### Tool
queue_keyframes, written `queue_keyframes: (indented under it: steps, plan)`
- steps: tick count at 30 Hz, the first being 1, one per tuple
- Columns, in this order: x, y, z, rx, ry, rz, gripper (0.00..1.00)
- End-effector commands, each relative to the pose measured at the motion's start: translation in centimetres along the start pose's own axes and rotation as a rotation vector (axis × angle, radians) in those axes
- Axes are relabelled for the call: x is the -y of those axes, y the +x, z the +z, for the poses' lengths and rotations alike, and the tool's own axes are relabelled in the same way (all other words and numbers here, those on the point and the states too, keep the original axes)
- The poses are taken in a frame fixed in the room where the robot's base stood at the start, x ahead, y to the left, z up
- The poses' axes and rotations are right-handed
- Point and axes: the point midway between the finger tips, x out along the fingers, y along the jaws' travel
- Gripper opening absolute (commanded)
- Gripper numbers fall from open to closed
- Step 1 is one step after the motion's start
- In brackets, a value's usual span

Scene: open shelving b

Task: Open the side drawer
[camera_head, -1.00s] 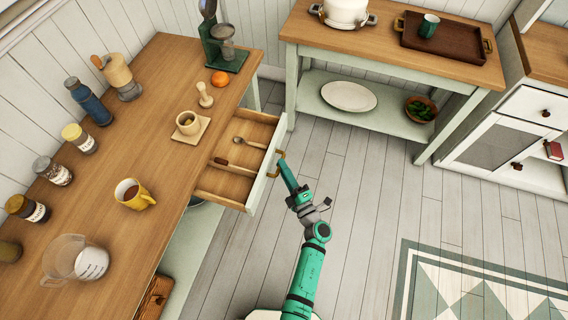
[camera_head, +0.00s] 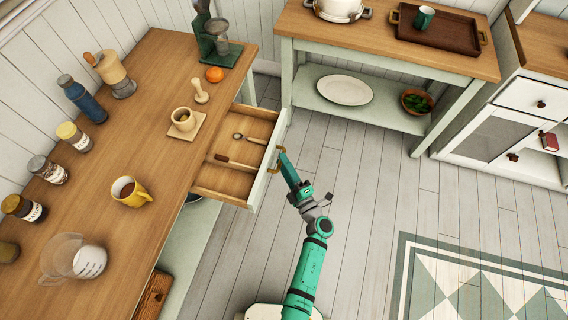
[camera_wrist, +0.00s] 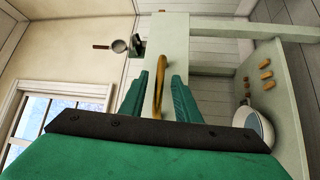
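The side drawer (camera_head: 262,192) is pulled well out from the right side of the wooden counter (camera_head: 150,120). A spoon (camera_head: 250,138) and a brown-handled utensil (camera_head: 235,163) lie in its compartments. The brass handle (camera_head: 276,160) is on its pale front. My gripper (camera_head: 284,158) is at this handle, outside the drawer front. In the wrist view the brass handle (camera_wrist: 159,85) stands between the two green fingers (camera_wrist: 160,95). The fingers are apart, with a visible gap on each side of the handle.
A mug (camera_head: 130,191), a glass jug (camera_head: 76,260) and several jars stand on the counter. A second table (camera_head: 400,52) with a lower shelf stands at the back, and a white cabinet (camera_head: 500,140) at the right. The plank floor around my arm is clear.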

Motion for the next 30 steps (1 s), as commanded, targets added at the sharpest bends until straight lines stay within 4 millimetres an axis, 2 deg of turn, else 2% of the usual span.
queue_keyframes:
  steps: [5, 18, 24, 30]
  plan:
    - [0.1, -1.6, 0.0, 0.003, 0.001, -0.001, 0.29]
    - [0.1, -9.2, 0.0, 0.002, 0.001, -0.002, 0.29]
    - [0.0, -10.6, 0.0, 0.001, 0.0, 0.0, 0.29]
    - [0.0, -10.8, 0.0, 0.0, 0.0, 0.0, 0.29]
